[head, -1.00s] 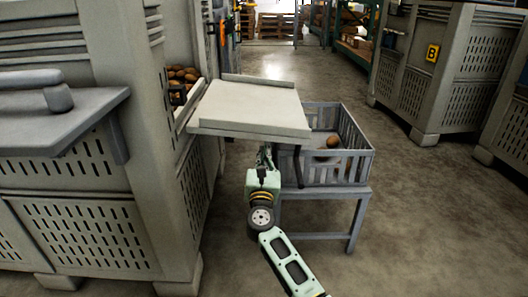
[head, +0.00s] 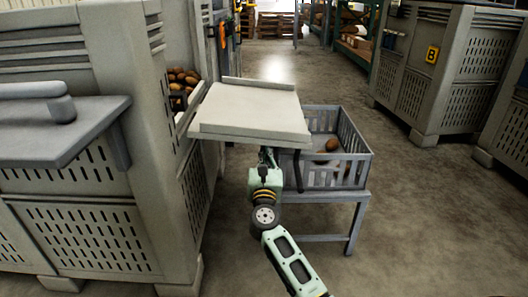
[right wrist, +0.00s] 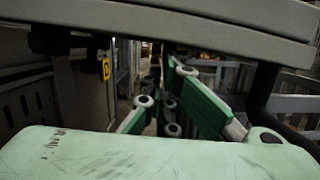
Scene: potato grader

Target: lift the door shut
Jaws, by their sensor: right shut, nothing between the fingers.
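The door (head: 250,108) is a light grey panel with raised edges, folded down from the side of the large grey bin on the left. It lies nearly flat, sticking out to the right. My right gripper (head: 267,158) is under its near edge, its tips partly hidden by the panel. In the right wrist view, the door's edge (right wrist: 210,22) crosses the top, above the green fingers of my right gripper (right wrist: 170,105). The right gripper is shut and empty; I cannot tell whether it touches the door. My left gripper is not in view.
A grey slatted crate (head: 357,162) with potatoes stands on a low stand right of the door. Potatoes (head: 183,77) show in the bin opening (head: 193,100). A grey ledge (head: 75,135) juts out at left. Open floor (head: 430,220) lies to the right.

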